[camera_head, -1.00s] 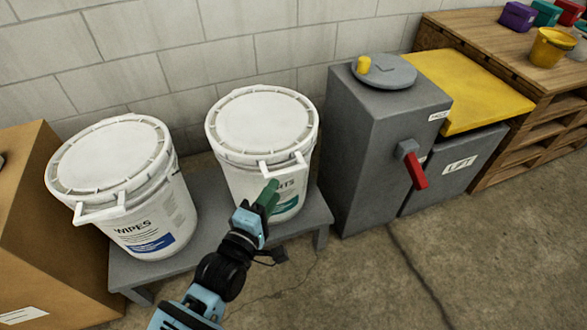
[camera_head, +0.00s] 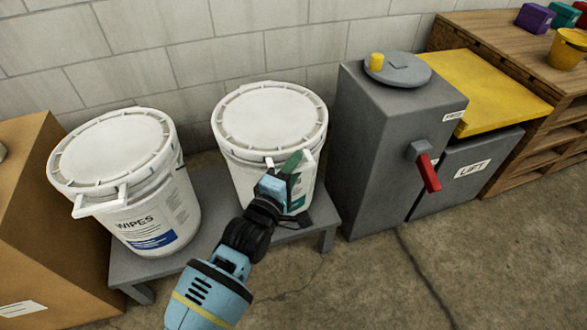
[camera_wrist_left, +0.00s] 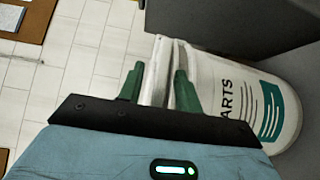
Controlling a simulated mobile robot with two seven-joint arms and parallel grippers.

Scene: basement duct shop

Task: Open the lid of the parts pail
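The parts pail (camera_head: 250,185) is the right-hand white pail, with a teal label, standing upright on a low grey bench. Its round white lid (camera_head: 270,115) lies flat and closed on top, with a white handle at the front rim. My left gripper (camera_head: 294,160) is at that handle. In the left wrist view, its green fingers (camera_wrist_left: 159,78) are spread apart with the white handle (camera_wrist_left: 157,88) between them; whether they touch it is hard to tell. The pail's side (camera_wrist_left: 290,130) with its label shows at right there. My right gripper is out of view.
A second white pail marked WIPES (camera_head: 115,150) stands left on the same bench (camera_head: 215,205). A grey cabinet with a red lever (camera_head: 428,172) stands close on the right, beside a grey bin with a yellow lid (camera_head: 490,90). A cardboard box (camera_head: 40,230) is at far left.

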